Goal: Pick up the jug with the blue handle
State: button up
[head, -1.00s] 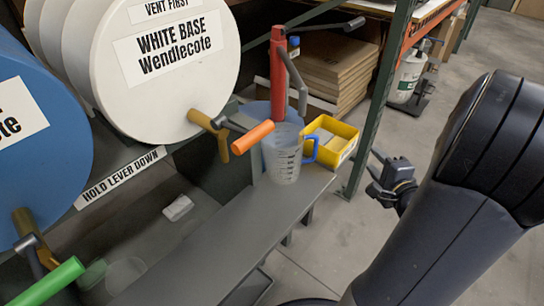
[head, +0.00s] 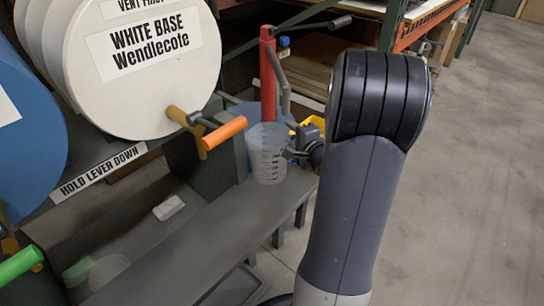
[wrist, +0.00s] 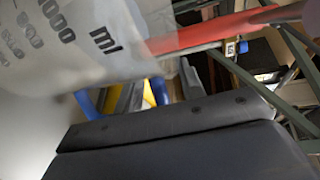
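The clear jug (head: 268,158) with dark markings stands upright on the grey bench, below the orange lever handle. Its blue handle is mostly hidden by my gripper in the head view. My gripper (head: 296,150) is at the jug's right side, on the handle side. In the wrist view the jug's wall (wrist: 80,40) is very close at upper left. Parts of the blue handle (wrist: 159,91) show right by the grey fingers (wrist: 160,85). The fingers look apart, with a blue part between them; I see no firm contact.
The white base drum (head: 140,65) has an orange lever (head: 224,132) just above the jug. A red pump (head: 268,75) stands behind it. A yellow bin (head: 310,123) is partly hidden behind my arm.

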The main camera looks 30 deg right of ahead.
jog(key=shift+c, duration=0.6)
grip_shut()
